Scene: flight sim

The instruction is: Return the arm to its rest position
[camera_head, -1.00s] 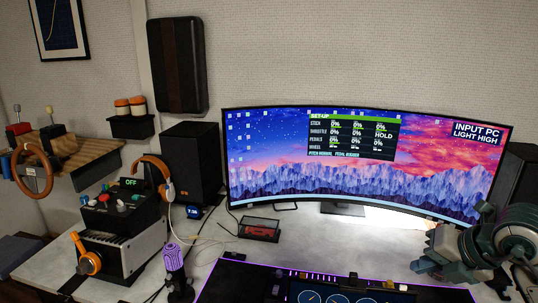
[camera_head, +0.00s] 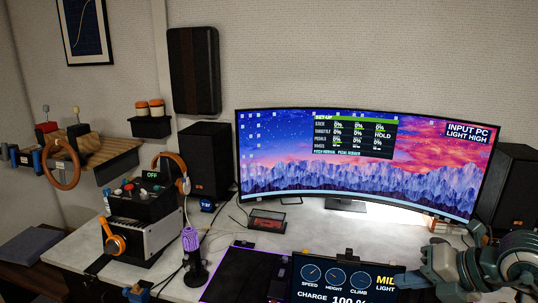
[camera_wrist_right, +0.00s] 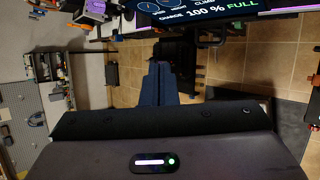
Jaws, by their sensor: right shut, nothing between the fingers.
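My right arm comes in at the lower right of the head view. Its gripper (camera_head: 412,281) is over the front right of the desk, beside the instrument panel (camera_head: 345,283). In the right wrist view the two dark blue fingers (camera_wrist_right: 160,82) are together with nothing between them. Beyond them the tiled floor shows, with the lower edge of the instrument panel at the top. My left gripper is not in view.
A curved monitor (camera_head: 360,185) stands at the back of the desk, between two black speakers (camera_head: 205,160). A steering wheel (camera_head: 62,165) hangs on a wall shelf.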

